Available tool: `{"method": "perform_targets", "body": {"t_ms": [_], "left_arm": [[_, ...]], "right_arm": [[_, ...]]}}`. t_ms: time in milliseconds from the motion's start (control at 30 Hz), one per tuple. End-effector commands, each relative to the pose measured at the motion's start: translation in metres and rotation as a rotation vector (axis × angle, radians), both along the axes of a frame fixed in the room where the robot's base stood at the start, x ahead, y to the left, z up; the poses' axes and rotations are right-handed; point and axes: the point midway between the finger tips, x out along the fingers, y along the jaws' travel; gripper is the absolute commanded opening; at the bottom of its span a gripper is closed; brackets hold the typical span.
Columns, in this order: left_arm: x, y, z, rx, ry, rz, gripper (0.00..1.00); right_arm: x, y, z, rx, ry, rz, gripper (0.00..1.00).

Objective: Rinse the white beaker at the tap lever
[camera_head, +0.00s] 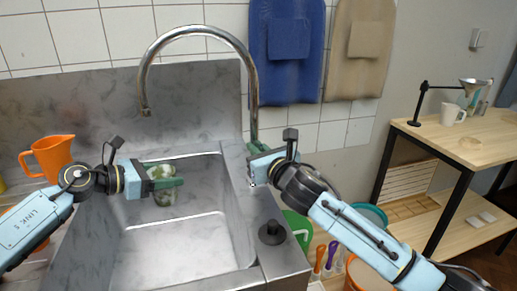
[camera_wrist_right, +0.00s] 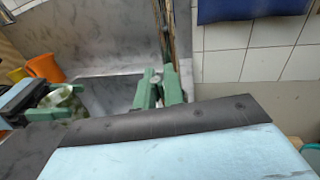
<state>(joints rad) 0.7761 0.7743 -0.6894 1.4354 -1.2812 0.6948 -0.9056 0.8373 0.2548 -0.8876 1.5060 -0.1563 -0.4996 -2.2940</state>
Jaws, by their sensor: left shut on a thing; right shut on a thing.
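The white beaker (camera_head: 160,171), with green patches on it, is over the left part of the sink basin. My left gripper (camera_head: 170,184) is shut on it, its green fingers across the beaker. It also shows at the left of the right wrist view (camera_wrist_right: 62,97). My right gripper (camera_head: 260,148) is at the foot of the tall curved tap (camera_head: 202,30), right of the basin. Its fingers in the right wrist view (camera_wrist_right: 160,88) are shut on the tap lever, which they mostly hide. The tap's spout ends above and left of the beaker. I cannot make out running water.
The steel sink (camera_head: 165,255) has a black knob (camera_head: 271,233) on its right ledge. An orange jug (camera_head: 54,157) stands behind my left arm. Blue (camera_head: 287,70) and beige (camera_head: 357,55) cloths hang on the wall. A wooden table (camera_head: 480,130) with a white mug (camera_head: 452,114) is at right.

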Motion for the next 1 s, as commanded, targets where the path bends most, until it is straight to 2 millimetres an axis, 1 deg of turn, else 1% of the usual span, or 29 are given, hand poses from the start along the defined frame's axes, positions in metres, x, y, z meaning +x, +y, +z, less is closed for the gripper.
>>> {"method": "perform_targets", "body": {"t_ms": [200, 500, 533, 667, 700, 1000], "left_arm": [[0.0001, 0.0001, 0.0003, 0.000, 0.000, 0.000, 0.40], [0.0001, 0.0001, 0.0002, 0.000, 0.000, 0.000, 0.40], [0.0001, 0.0001, 0.0002, 0.000, 0.000, 0.000, 0.40], [0.0001, 0.0001, 0.0003, 0.000, 0.000, 0.000, 0.40], [0.0001, 0.0001, 0.0003, 0.000, 0.000, 0.000, 0.40], [0.0001, 0.0001, 0.0003, -0.001, -0.001, 0.000, 0.40]], "right_arm": [[-0.0021, 0.0074, -0.0012, -0.091, -0.026, -0.001, 0.00], [-0.0024, 0.0077, -0.0023, -0.098, -0.026, -0.001, 0.00], [-0.0024, 0.0077, -0.0023, -0.098, -0.026, -0.001, 0.13], [-0.0023, 0.0077, -0.0021, -0.098, -0.026, -0.001, 0.30], [-0.0023, 0.0077, -0.0020, -0.098, -0.026, -0.001, 0.32], [-0.0032, 0.0072, -0.0015, -0.097, -0.027, -0.001, 0.32]]}}
